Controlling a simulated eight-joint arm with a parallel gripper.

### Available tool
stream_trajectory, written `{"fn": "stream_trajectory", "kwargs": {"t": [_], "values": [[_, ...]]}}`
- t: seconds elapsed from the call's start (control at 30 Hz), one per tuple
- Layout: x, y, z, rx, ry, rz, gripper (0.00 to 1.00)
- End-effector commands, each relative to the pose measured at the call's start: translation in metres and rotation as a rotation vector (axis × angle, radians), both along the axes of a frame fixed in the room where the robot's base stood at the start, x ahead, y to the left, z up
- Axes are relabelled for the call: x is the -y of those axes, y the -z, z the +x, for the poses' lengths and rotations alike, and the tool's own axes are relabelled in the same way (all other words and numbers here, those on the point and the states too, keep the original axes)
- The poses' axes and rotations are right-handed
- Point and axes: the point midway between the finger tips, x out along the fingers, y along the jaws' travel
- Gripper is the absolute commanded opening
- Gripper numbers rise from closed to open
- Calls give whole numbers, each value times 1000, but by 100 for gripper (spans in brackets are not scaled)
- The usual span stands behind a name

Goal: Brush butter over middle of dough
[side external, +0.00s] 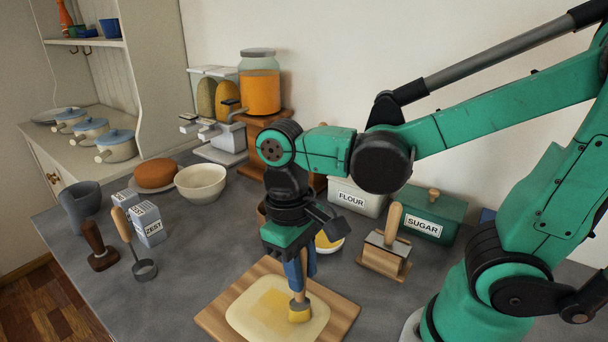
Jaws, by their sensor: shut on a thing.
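The dough (252,325) is a pale flat slab with rounded corners, lying on a wooden board (342,312). A yellower patch of butter (272,298) shows on the middle of the dough. My gripper (299,262) points down over the board and is shut on the handle of a brush (299,313).
A scraper in a wooden block (384,256) and the flour (358,199) and sugar (425,218) boxes stand to the right and behind.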

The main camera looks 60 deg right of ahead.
Motion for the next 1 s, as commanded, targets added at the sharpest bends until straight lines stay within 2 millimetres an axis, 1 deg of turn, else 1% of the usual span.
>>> {"fn": "stream_trajectory", "kwargs": {"t": [0.03, 0.1, 0.13, 0.17, 0.7, 0.87, 1.0], "values": [[0, 0, -5, 0, -1, 0, 0], [0, -7, -4, 0, 0, 0, 0], [0, -15, -5, 0, 0, 0, 0], [0, -20, -5, 0, 0, 0, 0], [0, -67, -4, 0, 0, 0, 0], [0, -77, -5, 0, 0, 0, 0], [0, -81, -5, 0, 0, 0, 0]]}}
